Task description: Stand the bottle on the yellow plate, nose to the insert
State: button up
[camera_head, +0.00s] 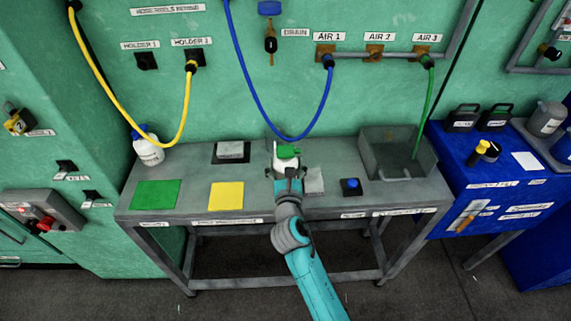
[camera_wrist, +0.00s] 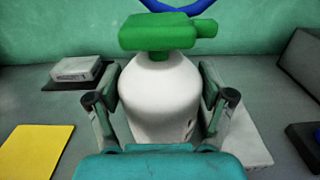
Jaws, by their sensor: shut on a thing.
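A white bottle with a green spray head (camera_wrist: 160,95) stands upright between the fingers of my gripper (camera_wrist: 160,105), which is shut on it. In the head view the bottle's green top (camera_head: 288,152) shows above my gripper (camera_head: 287,172), over the middle of the grey table. The bottle's nose points to the right in the wrist view. Its base is hidden, so I cannot tell whether it touches the table. The yellow plate (camera_head: 226,196) lies flat and empty to the left of my gripper; its edge also shows in the wrist view (camera_wrist: 36,150). The insert (camera_head: 231,149) appears as a grey block on a black base behind the plate.
A green plate (camera_head: 156,194) lies left of the yellow one. A white bottle with a blue top (camera_head: 148,150) stands at the table's back left. A light grey plate (camera_head: 314,181), a blue button box (camera_head: 351,187) and a sink (camera_head: 398,160) are to the right. A blue hose (camera_head: 270,110) hangs behind.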

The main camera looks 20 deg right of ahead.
jog(key=shift+f, duration=0.2)
jog(key=o, duration=1.5)
jog(key=shift+r, duration=0.15)
jog(key=v, duration=1.2)
